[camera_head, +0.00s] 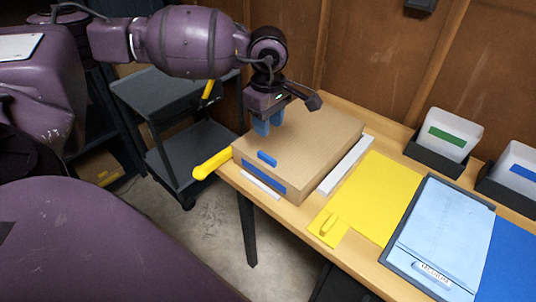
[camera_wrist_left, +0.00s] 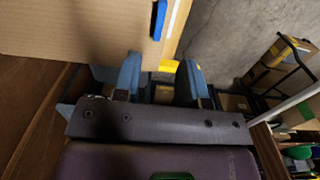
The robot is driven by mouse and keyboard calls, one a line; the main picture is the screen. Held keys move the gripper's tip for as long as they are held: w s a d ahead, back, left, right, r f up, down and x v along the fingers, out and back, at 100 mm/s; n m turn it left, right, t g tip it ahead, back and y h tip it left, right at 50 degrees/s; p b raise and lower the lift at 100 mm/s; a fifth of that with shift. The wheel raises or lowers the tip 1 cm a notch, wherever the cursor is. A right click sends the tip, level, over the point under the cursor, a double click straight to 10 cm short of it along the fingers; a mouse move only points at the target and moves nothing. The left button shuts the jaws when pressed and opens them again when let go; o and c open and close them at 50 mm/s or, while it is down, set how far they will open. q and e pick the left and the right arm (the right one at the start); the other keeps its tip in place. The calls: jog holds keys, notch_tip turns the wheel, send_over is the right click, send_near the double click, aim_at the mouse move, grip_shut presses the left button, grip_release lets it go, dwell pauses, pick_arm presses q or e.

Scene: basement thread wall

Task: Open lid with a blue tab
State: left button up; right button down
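A brown cardboard box (camera_head: 312,129) sits on the wooden table, its top lid lying flat. A small blue tab (camera_head: 267,158) is at the lid's front edge, above a blue label (camera_head: 264,178) on the front face. My left gripper (camera_head: 264,126) hangs over the left part of the lid, just behind the tab. In the left wrist view, its blue fingers (camera_wrist_left: 159,80) are apart with nothing held between them. The box (camera_wrist_left: 75,28) and blue tab (camera_wrist_left: 159,20) show there beyond the fingers. My right gripper is not in view.
A yellow piece (camera_head: 213,163) projects at the table's left corner. White strips lie beside the box. A yellow mat (camera_head: 372,195), a dark-framed tray (camera_head: 440,238) and bins (camera_head: 442,142) are to the right. A dark cart (camera_head: 185,150) stands left of the table.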

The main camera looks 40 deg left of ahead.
aim_at(268, 157)
pick_arm(q)
notch_tip(268, 157, down, 11)
jog(key=shift+r+b, duration=0.1)
jog(key=shift+b, duration=0.5)
grip_shut()
